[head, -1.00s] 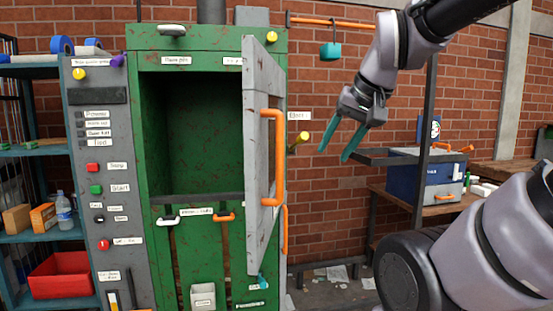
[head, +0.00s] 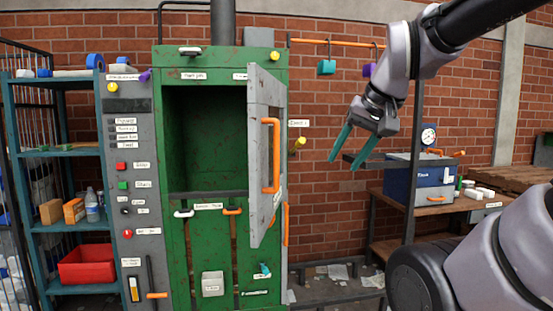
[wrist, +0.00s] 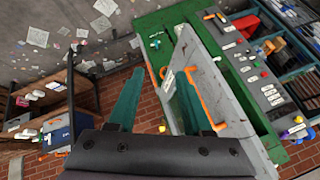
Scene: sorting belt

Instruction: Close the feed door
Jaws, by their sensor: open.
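The feed door (head: 259,160) is a grey, scuffed panel hinged on the right side of the green machine's opening. It stands swung outward, with an orange handle (head: 273,157) on its face. The green cabinet (head: 167,120) behind it shows a dark open cavity. My gripper (head: 349,150) has two teal fingers, spread apart and empty, in the air to the right of the door and apart from it. In the wrist view the door (wrist: 212,85) lies beyond the right finger, with its orange handle (wrist: 194,98) near that finger; I cannot judge the gap there.
A grey control panel (head: 130,170) stands left of the opening. Blue shelves (head: 65,150) with a red bin (head: 86,265) are farther left. A blue box (head: 420,181) sits on a bench at right. A dark upright post (head: 412,170) stands near my arm.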

